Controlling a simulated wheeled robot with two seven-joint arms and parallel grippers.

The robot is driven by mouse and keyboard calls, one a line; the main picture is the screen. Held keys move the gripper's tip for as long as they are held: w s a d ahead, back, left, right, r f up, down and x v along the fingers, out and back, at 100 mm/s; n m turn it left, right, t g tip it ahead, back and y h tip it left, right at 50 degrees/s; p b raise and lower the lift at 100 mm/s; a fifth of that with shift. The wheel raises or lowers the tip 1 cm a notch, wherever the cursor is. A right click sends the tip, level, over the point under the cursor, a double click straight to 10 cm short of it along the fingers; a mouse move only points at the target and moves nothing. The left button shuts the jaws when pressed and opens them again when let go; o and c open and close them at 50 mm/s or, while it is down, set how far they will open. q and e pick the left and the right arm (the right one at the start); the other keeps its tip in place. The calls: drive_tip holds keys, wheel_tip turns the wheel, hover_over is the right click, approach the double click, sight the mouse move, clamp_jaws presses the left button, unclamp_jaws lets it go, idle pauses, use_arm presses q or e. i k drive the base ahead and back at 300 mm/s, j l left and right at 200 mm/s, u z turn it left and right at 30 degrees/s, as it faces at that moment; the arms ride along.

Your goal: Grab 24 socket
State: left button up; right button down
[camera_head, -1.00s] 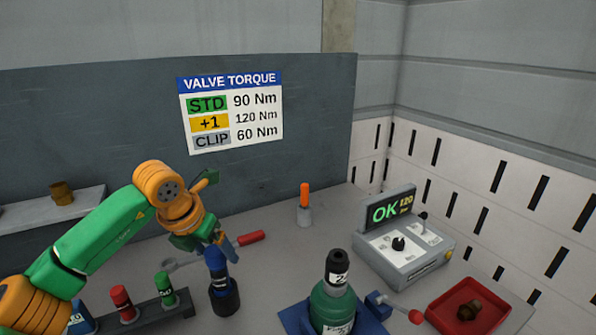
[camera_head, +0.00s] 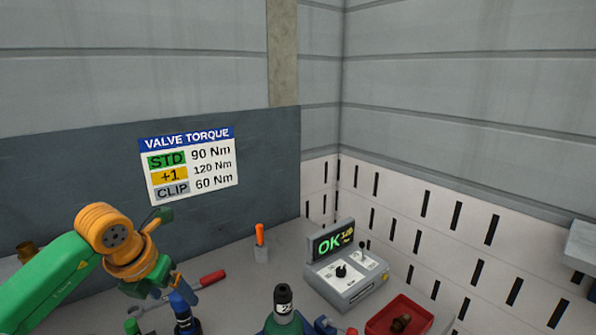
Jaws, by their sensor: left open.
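A dark socket (camera_head: 283,294) stands upright on top of the green cylinder (camera_head: 284,325) at the bottom middle. Its white label shows a 2; the rest of the label is not readable. My left gripper (camera_head: 170,284) is open, left of that socket and apart from it. It points down just above a dark and blue upright piece (camera_head: 187,325), partly covering it. I cannot tell whether they touch. My right gripper is not in view.
A wrench with a red handle (camera_head: 212,277) lies behind my left gripper. An orange-handled tool (camera_head: 260,240) stands at the back. A control box (camera_head: 346,278) reads OK. A red tray (camera_head: 372,327) with a brown fitting (camera_head: 400,323) is at right. A torque sign (camera_head: 190,165) hangs behind.

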sight(283, 300)
drive_tip(key=k+l, duration=0.4)
drive_tip(key=k, duration=0.15)
drive_tip(key=k+l, duration=0.4)
drive_tip(key=k, duration=0.15)
